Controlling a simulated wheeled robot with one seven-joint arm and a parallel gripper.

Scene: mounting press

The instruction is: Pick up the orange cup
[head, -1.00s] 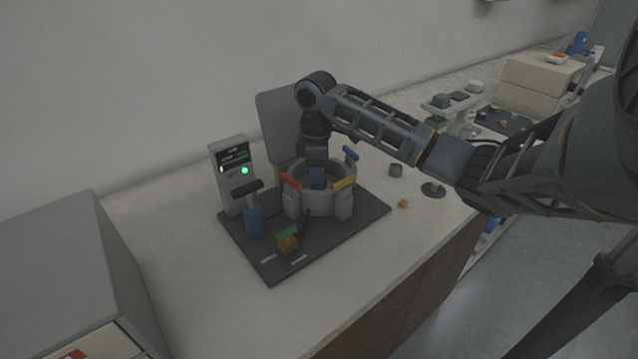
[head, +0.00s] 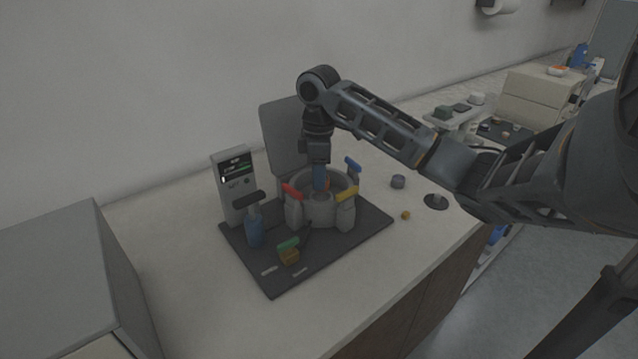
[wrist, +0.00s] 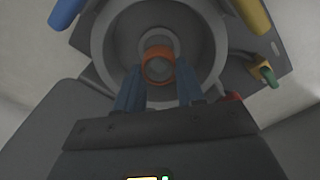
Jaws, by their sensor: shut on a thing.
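The orange cup (wrist: 145,68) is a small ring-shaped cup, seen from above between the two blue fingers in the wrist view. My gripper (head: 320,188) is shut on it, with a finger on each side. In the head view the fingers point down into the round grey chamber of the press (head: 345,180), and only a sliver of orange shows beside them. The chamber wall hides the cup's lower part. I cannot tell whether the cup touches the chamber floor.
Red (head: 292,191), yellow (head: 347,194) and blue (head: 353,165) handles surround the chamber. A raised grey lid (head: 285,135) stands behind it. A control panel (head: 235,185) and blue-bodied lever (head: 254,225) stand left. The counter front (head: 330,310) is clear.

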